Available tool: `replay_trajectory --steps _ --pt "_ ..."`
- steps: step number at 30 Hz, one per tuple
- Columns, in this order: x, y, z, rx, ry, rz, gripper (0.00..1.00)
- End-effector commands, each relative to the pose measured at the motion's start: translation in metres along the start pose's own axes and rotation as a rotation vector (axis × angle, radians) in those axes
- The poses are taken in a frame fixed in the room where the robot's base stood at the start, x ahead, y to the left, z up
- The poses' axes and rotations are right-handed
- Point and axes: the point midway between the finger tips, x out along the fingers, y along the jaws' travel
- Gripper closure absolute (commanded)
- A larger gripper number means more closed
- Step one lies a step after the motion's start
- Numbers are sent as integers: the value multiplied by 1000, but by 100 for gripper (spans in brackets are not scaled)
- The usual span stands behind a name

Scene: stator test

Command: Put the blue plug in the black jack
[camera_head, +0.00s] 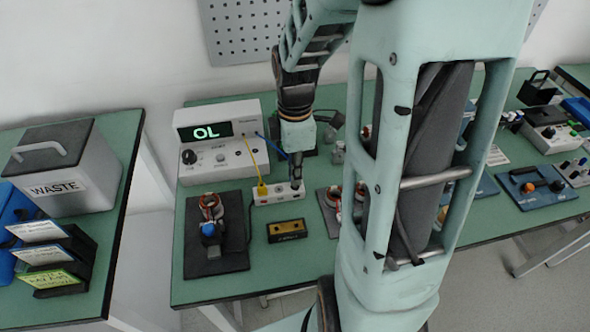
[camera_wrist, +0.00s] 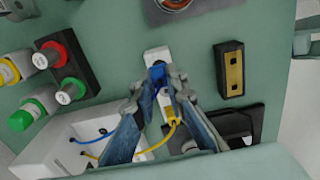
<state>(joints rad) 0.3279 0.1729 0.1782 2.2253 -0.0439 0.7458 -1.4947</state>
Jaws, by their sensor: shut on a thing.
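My gripper (camera_head: 296,184) points down over the right end of a white jack block (camera_head: 277,197). In the wrist view my gripper (camera_wrist: 159,82) is shut on the blue plug (camera_wrist: 157,71), over the upper part of the block (camera_wrist: 156,55). A yellow plug (camera_head: 262,189) stands in the block's left part; it also shows in the wrist view (camera_wrist: 171,116). The blue cable (camera_head: 271,146) runs from the meter (camera_head: 220,142), which reads "OL". The black jack is hidden by the gripper and plug, and I cannot tell whether the plug's tip is in it.
A black box with a brass face (camera_head: 287,230) lies in front of the block. A dark mat with a copper-wound stator (camera_head: 211,210) lies to the left. The yellow cable (camera_head: 251,158) runs close to the gripper's left. Other parts stand behind my arm on the right.

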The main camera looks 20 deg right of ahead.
Motion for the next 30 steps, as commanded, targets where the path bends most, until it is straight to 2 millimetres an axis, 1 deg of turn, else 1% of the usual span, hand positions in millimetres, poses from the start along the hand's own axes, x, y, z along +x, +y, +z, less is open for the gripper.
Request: replay_trajectory --steps 19,30 --pt "4 0 0 0 0 -1 100" --pt "10 0 0 0 0 0 100"
